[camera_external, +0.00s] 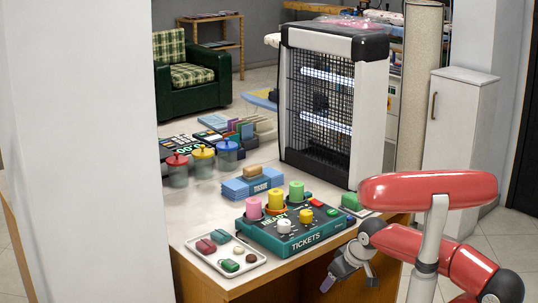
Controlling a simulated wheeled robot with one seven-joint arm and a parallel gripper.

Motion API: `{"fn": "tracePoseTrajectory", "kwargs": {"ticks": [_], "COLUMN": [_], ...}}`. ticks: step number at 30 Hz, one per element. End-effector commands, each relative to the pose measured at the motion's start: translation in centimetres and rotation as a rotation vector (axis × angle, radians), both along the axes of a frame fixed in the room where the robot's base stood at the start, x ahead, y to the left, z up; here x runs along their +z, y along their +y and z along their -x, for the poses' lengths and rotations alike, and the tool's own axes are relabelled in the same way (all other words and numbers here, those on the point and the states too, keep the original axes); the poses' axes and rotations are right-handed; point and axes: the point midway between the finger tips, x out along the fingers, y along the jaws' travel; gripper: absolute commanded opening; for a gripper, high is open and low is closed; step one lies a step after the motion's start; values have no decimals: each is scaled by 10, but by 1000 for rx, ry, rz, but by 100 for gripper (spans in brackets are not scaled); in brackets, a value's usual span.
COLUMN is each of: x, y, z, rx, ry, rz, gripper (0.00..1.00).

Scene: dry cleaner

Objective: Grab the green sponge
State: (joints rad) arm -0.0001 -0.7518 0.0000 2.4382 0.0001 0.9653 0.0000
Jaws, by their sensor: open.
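A small green block (352,201) that looks like the green sponge lies on the counter near its right edge, just right of the teal TICKETS box. My gripper (349,283) is open and empty. It hangs below and in front of the counter's front edge in the picture, pointing down, lower than the green block and apart from it. No object shows between its fingers. A second, smaller green item (229,265) lies in the white tray at the front left of the counter; what it is I cannot tell.
The teal TICKETS box (296,237) with coloured cylinders stands beside the green block. The white tray (257,262) holds small items. Blue packs (252,187), lidded jars (203,162) and a large caged lamp unit (318,105) stand farther back. A white cabinet (459,135) is at right.

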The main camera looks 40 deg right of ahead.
Motion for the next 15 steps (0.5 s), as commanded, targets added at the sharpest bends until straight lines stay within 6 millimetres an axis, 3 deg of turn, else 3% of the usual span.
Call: {"fn": "tracePoseTrajectory", "kwargs": {"ticks": [6, 9, 15], "x": [108, 146, 204], "y": [0, 0, 0], "z": [-2, -1, -1], "rx": [0, 0, 0], "ry": [-9, -6, -5], "rz": [0, 0, 0], "gripper": [66, 66, 66]}}
